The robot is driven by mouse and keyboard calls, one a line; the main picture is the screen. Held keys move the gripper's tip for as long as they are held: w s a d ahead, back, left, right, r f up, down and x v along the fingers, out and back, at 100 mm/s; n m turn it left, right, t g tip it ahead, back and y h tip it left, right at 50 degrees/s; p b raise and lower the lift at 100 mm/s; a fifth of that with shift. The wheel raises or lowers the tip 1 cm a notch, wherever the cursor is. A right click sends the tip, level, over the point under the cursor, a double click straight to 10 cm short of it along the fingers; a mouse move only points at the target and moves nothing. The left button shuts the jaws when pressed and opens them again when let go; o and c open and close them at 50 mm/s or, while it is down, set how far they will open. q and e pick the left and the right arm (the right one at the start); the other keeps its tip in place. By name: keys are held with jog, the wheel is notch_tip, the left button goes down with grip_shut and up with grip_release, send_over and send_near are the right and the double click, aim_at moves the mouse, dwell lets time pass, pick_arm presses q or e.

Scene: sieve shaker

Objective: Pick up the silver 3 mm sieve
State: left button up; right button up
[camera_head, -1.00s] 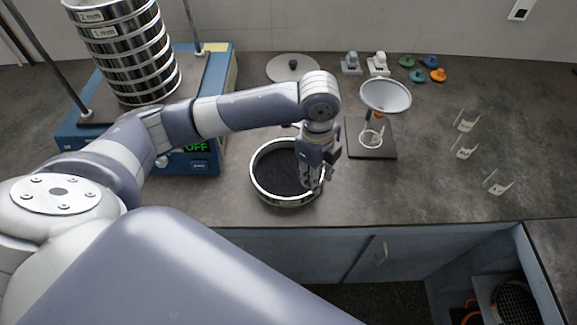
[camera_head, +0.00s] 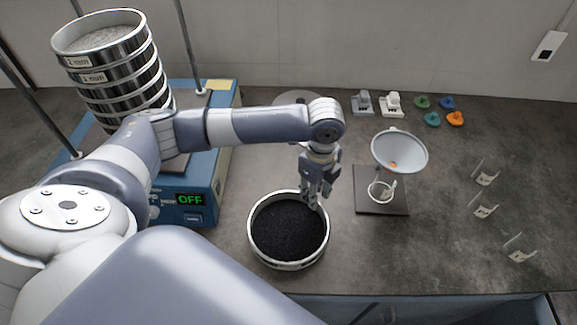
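A round silver sieve (camera_head: 283,263) with a black inside sits on the grey counter, in the middle of the head view. No size label is readable on it. My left gripper (camera_head: 317,194) points down at the sieve's back right rim. Its fingers look apart, with nothing seen between them; whether a fingertip touches the rim I cannot tell. My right gripper is not in view.
A stack of silver sieves (camera_head: 118,75), labelled 2 mm and 1 mm at the top, stands on the blue shaker (camera_head: 190,192), whose display reads OFF. A funnel (camera_head: 399,151) on a stand is right of the gripper. Small holders (camera_head: 483,211) lie farther right.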

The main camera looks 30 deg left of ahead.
pick_arm(q)
jog(key=shift+w+f, duration=0.1)
jog(key=shift+f, duration=0.25)
jog(key=f, duration=0.2)
jog(key=f+p, duration=0.1)
jog(key=f, duration=0.2)
jog(key=shift+w, duration=0.2)
jog(key=shift+c, duration=1.1)
jog(key=c, duration=0.4)
grip_shut()
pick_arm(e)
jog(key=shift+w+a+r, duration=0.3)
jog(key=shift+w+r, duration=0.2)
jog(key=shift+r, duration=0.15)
